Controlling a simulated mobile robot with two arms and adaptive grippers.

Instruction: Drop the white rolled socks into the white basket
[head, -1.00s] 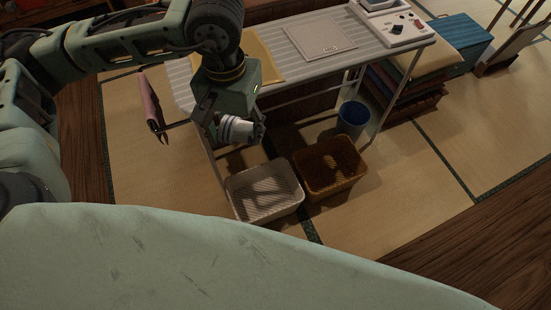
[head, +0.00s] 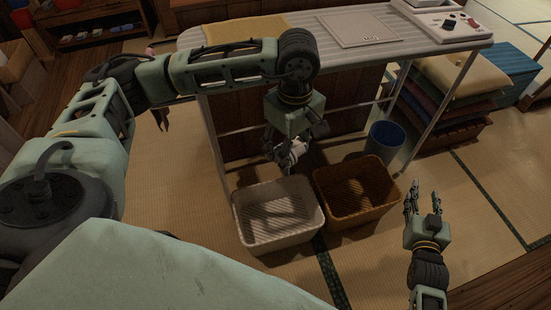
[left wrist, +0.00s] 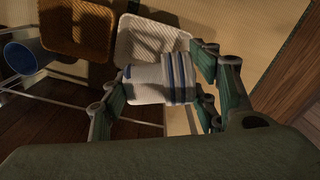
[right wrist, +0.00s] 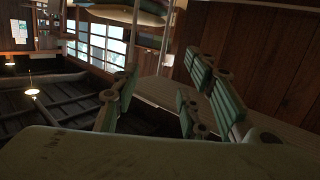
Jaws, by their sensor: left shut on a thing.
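The white rolled socks (left wrist: 160,78), with dark blue stripes, are held in my left gripper (head: 290,155). They show as a small pale shape (head: 297,150) in the head view. The left gripper is shut on them, above and just behind the back edge of the white basket (head: 246,238). In the left wrist view the white basket (left wrist: 150,33) lies beyond the socks, which overlap its near edge. The basket stands on the floor and looks empty. My right gripper (head: 422,200) is open and empty, right of the brown basket.
A brown basket (head: 350,216) stands right beside the white one. A blue bin (head: 385,141) is behind it, by a table leg. The ironing table (head: 300,35) spans the back above the baskets. Stacked cushions (head: 450,90) stand at right. Tatami in front is clear.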

